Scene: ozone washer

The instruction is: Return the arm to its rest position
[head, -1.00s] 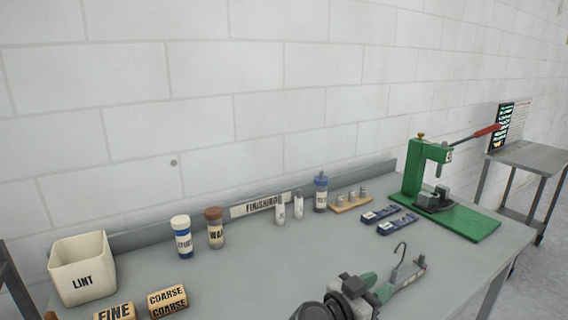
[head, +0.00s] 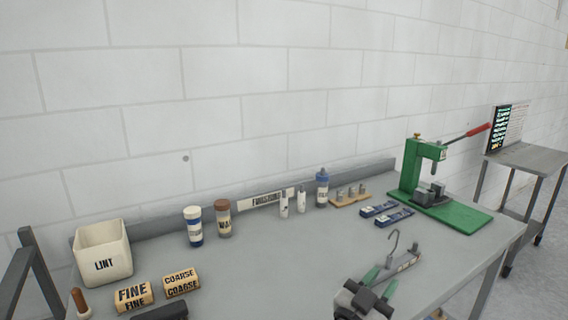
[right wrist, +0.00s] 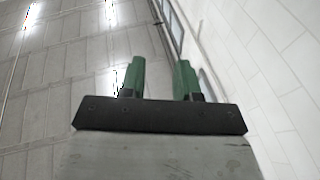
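My right gripper (head: 380,282) is at the lower middle right of the head view, over the front part of the grey workbench (head: 290,265). It also shows in the right wrist view (right wrist: 160,78), where its two green fingers stand apart with nothing between them. Behind those fingers are the pale block wall and a ceiling with lights. A grey holder with a wire hook (head: 405,260) stands just beyond the gripper in the head view. I cannot tell how far apart they are.
On the bench are a LINT bin (head: 103,258), COARSE (head: 182,282) and FINE (head: 133,296) blocks, several bottles, blue items (head: 393,217) and a green press (head: 440,200). A grey side table (head: 530,157) stands at right. The bench middle is clear.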

